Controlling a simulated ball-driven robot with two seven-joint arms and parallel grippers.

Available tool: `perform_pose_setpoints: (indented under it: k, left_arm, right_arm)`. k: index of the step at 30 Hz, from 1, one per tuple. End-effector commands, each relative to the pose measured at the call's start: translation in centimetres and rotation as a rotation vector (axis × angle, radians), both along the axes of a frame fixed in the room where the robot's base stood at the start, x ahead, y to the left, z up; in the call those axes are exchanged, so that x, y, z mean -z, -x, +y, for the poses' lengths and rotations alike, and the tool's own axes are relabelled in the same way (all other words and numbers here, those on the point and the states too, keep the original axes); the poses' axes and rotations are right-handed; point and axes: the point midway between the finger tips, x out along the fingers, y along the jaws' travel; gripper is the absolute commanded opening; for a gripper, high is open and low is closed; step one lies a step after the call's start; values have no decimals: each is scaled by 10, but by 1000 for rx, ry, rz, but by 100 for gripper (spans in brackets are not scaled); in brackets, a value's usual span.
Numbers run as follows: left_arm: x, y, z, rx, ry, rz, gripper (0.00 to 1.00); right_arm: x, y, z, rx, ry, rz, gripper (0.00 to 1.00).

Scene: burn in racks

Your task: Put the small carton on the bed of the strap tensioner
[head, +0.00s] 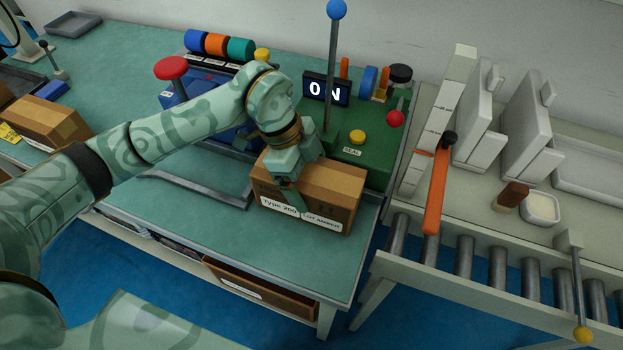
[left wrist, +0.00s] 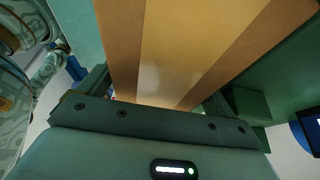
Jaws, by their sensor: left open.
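A brown carton (head: 335,187) with white labels on its front, one reading "Type 200", sits at the front of the green machine. That green machine (head: 375,158) looks like the strap tensioner, with a tall lever, a lit display and a yellow button marked "SEAL". I cannot tell whether the carton rests on its bed or on the bench. My left gripper (head: 287,187) is open over the carton's left part, with one finger in front of its labelled face. The other finger is hidden. In the left wrist view the carton's taped top (left wrist: 170,50) fills the space ahead of the gripper.
Another carton (head: 45,121) lies at the left of the bench. A blue device (head: 172,98) with a red knob and coloured rolls stand behind my arm. A grey angled bar (head: 195,188) lies left of the carton. A roller conveyor (head: 465,257) with an orange lever (head: 435,195) is at right.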

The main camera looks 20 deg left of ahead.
Motion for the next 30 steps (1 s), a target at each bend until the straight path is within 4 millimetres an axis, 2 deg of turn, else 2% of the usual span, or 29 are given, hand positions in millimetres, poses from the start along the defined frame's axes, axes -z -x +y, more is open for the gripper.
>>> perform_pose_setpoints:
  k: [1, 6, 12, 18, 30]
  left_arm:
    - [-15, -1, 5, -2, -2, -8, 91]
    - [-54, -2, 21, -3, -2, -7, 91]
    - [-88, -2, 35, -2, -1, -5, 91]
    - [-100, -2, 41, -1, 0, -3, 91]
    - [-99, -2, 41, -1, 0, -2, 91]
  right_arm:
    - [-7, -3, 0, 0, 0, -7, 45]
    - [-21, -8, 1, 0, 0, -20, 45]
    - [-30, -12, 2, 0, -2, -29, 45]
    - [-33, -13, 2, 0, -3, -31, 45]
    - [-32, -13, 2, 1, -3, -30, 45]
